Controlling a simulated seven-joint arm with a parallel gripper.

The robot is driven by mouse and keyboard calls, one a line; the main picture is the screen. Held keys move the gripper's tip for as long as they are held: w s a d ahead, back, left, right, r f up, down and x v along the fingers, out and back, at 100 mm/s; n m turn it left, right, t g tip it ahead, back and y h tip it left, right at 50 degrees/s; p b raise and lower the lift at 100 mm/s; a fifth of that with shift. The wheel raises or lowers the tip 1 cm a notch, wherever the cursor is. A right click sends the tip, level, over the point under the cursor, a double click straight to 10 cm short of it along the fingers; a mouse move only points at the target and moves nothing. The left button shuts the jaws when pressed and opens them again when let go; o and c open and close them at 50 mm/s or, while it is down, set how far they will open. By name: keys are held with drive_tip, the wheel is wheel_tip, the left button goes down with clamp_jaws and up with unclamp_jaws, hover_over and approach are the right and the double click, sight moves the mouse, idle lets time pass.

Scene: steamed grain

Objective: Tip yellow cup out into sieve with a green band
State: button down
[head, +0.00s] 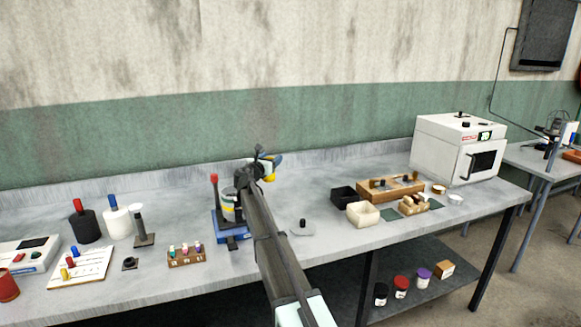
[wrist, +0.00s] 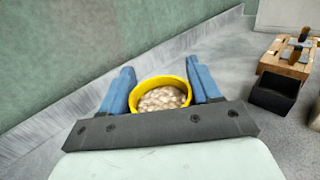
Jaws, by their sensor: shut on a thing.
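A yellow cup (wrist: 162,79) sits between the blue fingers of my gripper (wrist: 161,72) in the wrist view, with pale, lumpy grain inside. The cup looks close to upright, with its mouth facing the camera. In the head view my gripper (head: 266,164) is up above the bench, and a bit of the yellow cup (head: 274,166) shows beside the fingers.
A post with a red top (head: 214,192) rises beside the banded vessel. A black box (head: 344,196), a cream box (head: 362,214) and a wooden rack (head: 391,188) stand to the right. A white oven (head: 447,150) is farther right. Bottles and small racks occupy the left bench.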

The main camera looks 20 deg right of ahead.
drive_tip(key=s+a+r+n+t+y, duration=0.1)
drive_tip(key=s+a+r+n+y, duration=0.15)
drive_tip(key=a, duration=0.45)
drive_tip(key=s+a+r+n+t+y, duration=0.1)
drive_tip(key=s+a+r+t+y, duration=0.15)
drive_tip(key=a, duration=0.45)
drive_tip(key=s+a+r+n+y, duration=0.1)
drive_tip(key=s+a+r, duration=0.25)
drive_tip(key=a, duration=0.25)
drive_tip(key=w+d+f+m+g+y, duration=0.1)
drive_tip(key=d+f+m+g+y, duration=0.2)
drive_tip(key=f+m+g+y, duration=0.5)
drive_tip(key=m+g+y, duration=0.1)
drive_tip(key=g+y, duration=0.2)
drive_tip(key=y, duration=0.2)
drive_tip(key=shift+w+f+y, duration=0.2)
drive_tip(key=shift+w+y, duration=0.1)
drive_tip(key=shift+w, duration=0.1)
drive_tip(key=shift+g, duration=0.25)
